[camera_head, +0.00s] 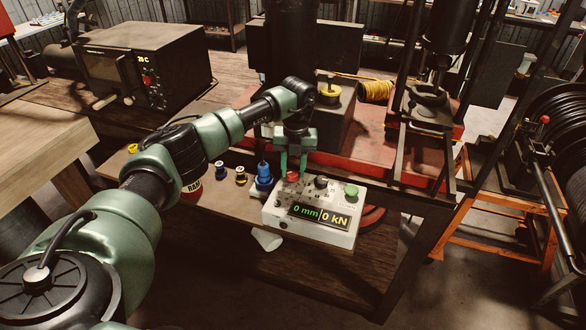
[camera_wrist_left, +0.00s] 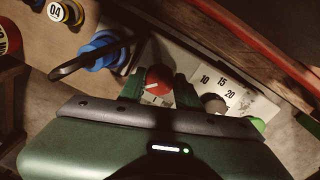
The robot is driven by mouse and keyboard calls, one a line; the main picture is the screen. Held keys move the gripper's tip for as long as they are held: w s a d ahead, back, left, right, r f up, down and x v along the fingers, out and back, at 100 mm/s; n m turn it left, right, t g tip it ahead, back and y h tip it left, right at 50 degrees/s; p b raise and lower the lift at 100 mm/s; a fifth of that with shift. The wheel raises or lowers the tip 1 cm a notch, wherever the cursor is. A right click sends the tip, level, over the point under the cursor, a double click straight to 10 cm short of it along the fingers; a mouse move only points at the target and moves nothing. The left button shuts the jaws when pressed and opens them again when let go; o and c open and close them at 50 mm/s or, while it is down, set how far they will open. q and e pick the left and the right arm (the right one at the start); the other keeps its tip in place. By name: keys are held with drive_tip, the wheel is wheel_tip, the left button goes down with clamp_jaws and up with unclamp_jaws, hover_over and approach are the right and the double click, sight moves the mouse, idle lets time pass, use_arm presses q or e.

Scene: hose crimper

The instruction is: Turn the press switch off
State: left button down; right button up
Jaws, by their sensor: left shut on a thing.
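The press control box (camera_head: 318,231) is a white box on the bench, with a lit display (camera_head: 319,215) reading 0 mm and 0 kN. Its red rotary switch (camera_head: 292,176) sits at the box's back left. My left gripper (camera_head: 293,172) points down over the box with its green fingers on both sides of the switch. In the left wrist view the red switch (camera_wrist_left: 158,79) shows between the two fingers (camera_wrist_left: 157,88), and the gripper is shut on it. The switch's lower part is hidden by the gripper body. My right gripper is not in view.
A black knob (camera_head: 321,183) and a green button (camera_head: 351,190) sit right of the switch.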

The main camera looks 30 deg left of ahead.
sight(294, 171)
use_arm(q)
drive_tip(key=shift+w+r, duration=0.15)
drive_tip(key=shift+r, duration=0.05)
drive_tip(key=c, duration=1)
unclamp_jaws()
drive_tip(key=shift+o, duration=0.2)
drive_tip(key=shift+f, duration=0.1)
wheel_tip(294, 171, up, 7)
drive_tip(key=shift+d+r+b, duration=0.1)
drive_tip(key=shift+d+b, duration=0.05)
drive_tip(key=shift+b, duration=0.95)
drive_tip(key=shift+r, duration=0.3)
drive_tip(key=shift+f, duration=0.1)
